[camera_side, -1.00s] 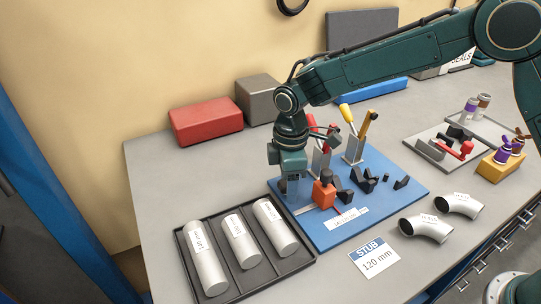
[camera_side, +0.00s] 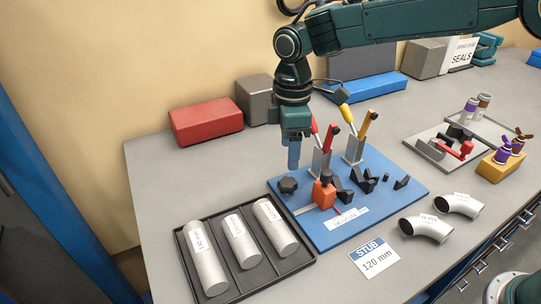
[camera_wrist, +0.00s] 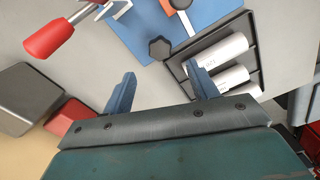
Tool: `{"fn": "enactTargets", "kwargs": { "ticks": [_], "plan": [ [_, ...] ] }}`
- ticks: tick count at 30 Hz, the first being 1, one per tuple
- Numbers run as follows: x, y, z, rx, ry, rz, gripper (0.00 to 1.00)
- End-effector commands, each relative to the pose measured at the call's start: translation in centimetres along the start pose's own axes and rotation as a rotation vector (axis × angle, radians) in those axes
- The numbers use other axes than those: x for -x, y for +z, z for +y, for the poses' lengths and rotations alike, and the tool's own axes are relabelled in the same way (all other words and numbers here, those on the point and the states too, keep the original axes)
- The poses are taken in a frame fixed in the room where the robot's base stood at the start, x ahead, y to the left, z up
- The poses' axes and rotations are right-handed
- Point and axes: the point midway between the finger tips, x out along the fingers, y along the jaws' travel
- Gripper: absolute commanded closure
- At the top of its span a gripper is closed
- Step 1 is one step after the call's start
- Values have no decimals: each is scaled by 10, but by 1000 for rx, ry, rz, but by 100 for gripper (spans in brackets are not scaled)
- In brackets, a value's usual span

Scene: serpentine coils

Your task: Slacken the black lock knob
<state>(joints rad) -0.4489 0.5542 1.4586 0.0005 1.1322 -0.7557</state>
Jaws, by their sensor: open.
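A black lobed knob (camera_side: 288,185) sits at the left corner of the blue fixture board (camera_side: 385,211), beside a metal rail. In the wrist view the knob (camera_wrist: 160,48) shows beyond the fingertips. An orange block (camera_side: 323,196) with a smaller dark knob on top stands on the rail to its right. My gripper (camera_side: 294,165) points down above the black knob, apart from it. In the wrist view its two blue fingers (camera_wrist: 162,80) are spread with nothing between them.
A black tray (camera_side: 308,259) of several metal tubes lies in front. Red- and yellow-handled clamps (camera_side: 352,150) stand close behind the orange block. A red box (camera_side: 206,122) and a grey box (camera_side: 257,98) are at the back.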

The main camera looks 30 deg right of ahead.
Motion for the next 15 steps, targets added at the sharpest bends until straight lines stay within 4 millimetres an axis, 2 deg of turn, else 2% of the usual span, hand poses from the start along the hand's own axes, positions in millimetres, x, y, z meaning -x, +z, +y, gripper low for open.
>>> {"fn": "enactTargets", "kwargs": {
  "ticks": [1, 6, 15],
  "plan": [
    [9, 0, 0, 0, 3, 3, 41],
    [30, 0, 0, 0, 0, 0, 41],
    [44, 0, 0, 0, -1, -1, 41]
  ]
}}
